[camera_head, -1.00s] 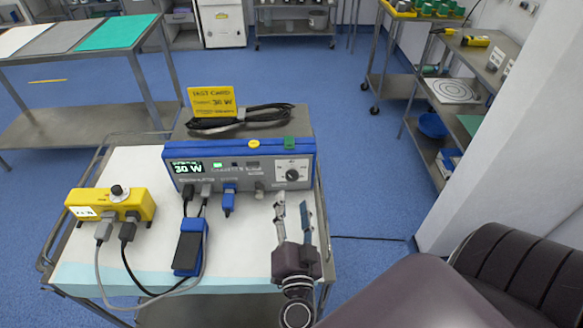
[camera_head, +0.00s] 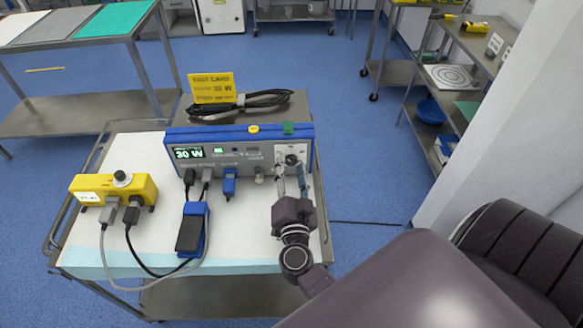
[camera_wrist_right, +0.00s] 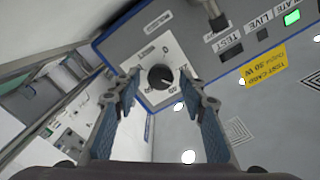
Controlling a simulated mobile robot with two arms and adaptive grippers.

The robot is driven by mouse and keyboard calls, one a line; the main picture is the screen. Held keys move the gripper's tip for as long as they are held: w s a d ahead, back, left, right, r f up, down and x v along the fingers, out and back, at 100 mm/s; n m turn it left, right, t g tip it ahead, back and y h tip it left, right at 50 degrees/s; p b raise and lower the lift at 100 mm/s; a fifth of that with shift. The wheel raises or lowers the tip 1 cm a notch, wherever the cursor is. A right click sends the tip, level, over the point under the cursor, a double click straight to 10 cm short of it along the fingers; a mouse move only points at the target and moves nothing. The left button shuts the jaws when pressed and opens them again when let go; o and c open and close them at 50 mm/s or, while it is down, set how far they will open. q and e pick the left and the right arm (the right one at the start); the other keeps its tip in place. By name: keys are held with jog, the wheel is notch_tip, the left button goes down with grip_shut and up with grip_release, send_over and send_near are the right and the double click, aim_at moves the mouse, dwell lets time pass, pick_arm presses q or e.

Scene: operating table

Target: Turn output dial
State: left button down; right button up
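The output dial is a round black knob (camera_wrist_right: 160,77) on a white scale plate of the blue and grey generator (camera_head: 236,152). In the head view the dial (camera_head: 291,159) is at the right end of the front panel, partly behind my fingers. The display (camera_head: 188,153) reads 30 W. My right gripper (camera_head: 291,172) is open in front of the dial. In the right wrist view its two fingers (camera_wrist_right: 163,95) stand on either side of the knob, apart from each other; whether they touch it I cannot tell. My left gripper is out of view.
A yellow box with a knob (camera_head: 113,189) and a blue and black pedal (camera_head: 191,231) with cables occupy the cart's left side.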

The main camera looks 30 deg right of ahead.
jog(key=c, duration=0.9)
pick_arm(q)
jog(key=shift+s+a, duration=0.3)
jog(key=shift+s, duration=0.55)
pick_arm(e)
jog(key=m, duration=0.2)
jog(key=shift+m, duration=0.4)
pick_arm(q)
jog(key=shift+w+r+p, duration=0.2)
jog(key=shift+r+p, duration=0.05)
jog(key=shift+p, duration=0.05)
pick_arm(e)
jog(key=shift+m, duration=1.5)
jog(key=o, duration=1.1)
jog(key=shift+o, duration=0.2)
